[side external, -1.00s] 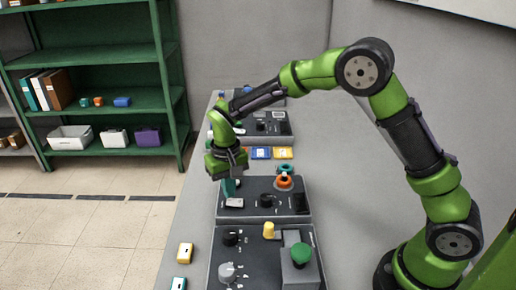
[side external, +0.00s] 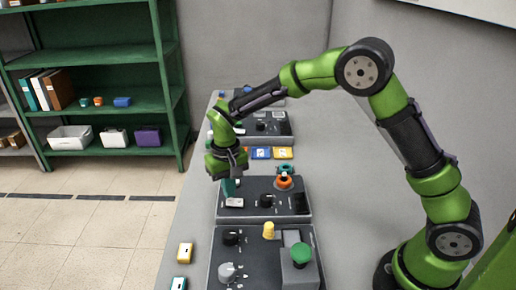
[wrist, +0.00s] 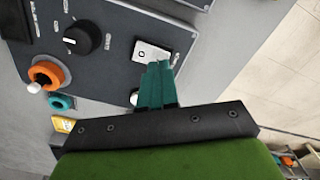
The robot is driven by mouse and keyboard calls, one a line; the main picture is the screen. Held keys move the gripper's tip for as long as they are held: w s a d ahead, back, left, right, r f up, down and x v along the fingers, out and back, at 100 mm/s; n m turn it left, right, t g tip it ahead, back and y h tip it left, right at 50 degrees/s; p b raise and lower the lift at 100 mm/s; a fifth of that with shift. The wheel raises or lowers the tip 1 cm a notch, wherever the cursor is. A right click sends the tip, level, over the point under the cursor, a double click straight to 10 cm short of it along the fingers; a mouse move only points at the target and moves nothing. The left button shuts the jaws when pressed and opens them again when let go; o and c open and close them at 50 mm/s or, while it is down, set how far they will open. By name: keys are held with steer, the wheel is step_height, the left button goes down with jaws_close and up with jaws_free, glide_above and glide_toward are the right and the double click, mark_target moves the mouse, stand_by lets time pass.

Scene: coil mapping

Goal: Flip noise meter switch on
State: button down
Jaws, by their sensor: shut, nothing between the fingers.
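A dark control panel (side external: 262,186) lies on the grey table and also fills the upper left of the wrist view (wrist: 105,75). A small white switch plate (wrist: 150,51) is set in it, with small dark marks; the side view shows it too (side external: 235,202). I cannot read a label that says which device it belongs to, nor tell the switch position. My gripper (wrist: 158,66) has teal fingers, shut and empty, with the tips at the plate's lower edge in the wrist view. In the side view my gripper (side external: 229,189) points down at the plate; contact is unclear.
A black knob (wrist: 82,39) and an orange ring (wrist: 46,75) sit beside the switch. A nearer panel has a green button (side external: 301,253) and a yellow knob (side external: 268,230).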

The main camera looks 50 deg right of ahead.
mark_target(230, 201)
steer(key=shift+f, duration=1)
stand_by(0.6)
steer(key=shift+r, duration=3.55)
steer(key=shift+s+f, duration=0.15)
steer(key=shift+f, duration=0.2)
steer(key=s+d+r+t+y, duration=0.1)
steer(key=s+d+r+t, duration=0.2)
steer(key=s+r, duration=0.3)
steer(key=s+d+r+m+t+y, duration=0.1)
steer(key=s+d+r+t, duration=0.3)
steer(key=s, duration=1.2)
step_height(230, 201, up, 4)
steer(key=shift+d+f, duration=0.25)
steer(key=shift+d, duration=0.1)
